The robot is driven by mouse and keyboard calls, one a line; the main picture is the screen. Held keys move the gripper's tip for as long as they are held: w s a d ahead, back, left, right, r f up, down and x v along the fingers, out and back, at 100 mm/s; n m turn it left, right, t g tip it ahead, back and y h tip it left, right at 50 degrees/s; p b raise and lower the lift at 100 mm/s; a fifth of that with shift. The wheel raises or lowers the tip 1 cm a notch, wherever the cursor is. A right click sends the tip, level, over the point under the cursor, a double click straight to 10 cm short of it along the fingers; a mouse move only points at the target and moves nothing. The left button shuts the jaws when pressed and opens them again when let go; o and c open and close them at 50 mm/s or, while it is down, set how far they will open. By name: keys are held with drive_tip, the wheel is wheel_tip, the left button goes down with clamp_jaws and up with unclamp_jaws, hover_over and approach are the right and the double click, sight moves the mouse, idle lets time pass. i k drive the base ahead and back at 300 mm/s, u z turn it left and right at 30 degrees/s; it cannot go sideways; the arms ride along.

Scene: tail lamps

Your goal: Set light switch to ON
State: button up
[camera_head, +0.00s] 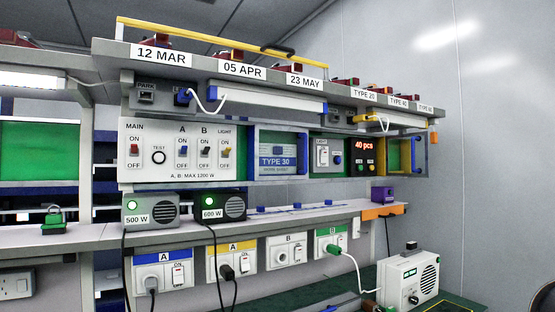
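The light switch (226,152) is a small yellow toggle under the LIGHT label, at the right end of the white switch panel (170,170). ON is printed above it and OFF below it. It is too small to tell for sure which way the toggle points. To its left are the red MAIN switch (134,149), the blue A switch (182,151) and the black B switch (205,152). I cannot make out my gripper in this view, and nothing covers the panel.
A shelf with a white lamp bar (268,98) overhangs the panel. Below it, a 500 W unit (150,212) and a 600 W unit (222,207) show green lights. Sockets with plugs and hanging cables line the lower front. A dark, unclear shape is cut off at bottom right.

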sight(324, 155)
drive_tip(key=z, duration=0.3)
drive_tip(key=i, duration=1.95)
drive_tip(key=u, duration=0.25)
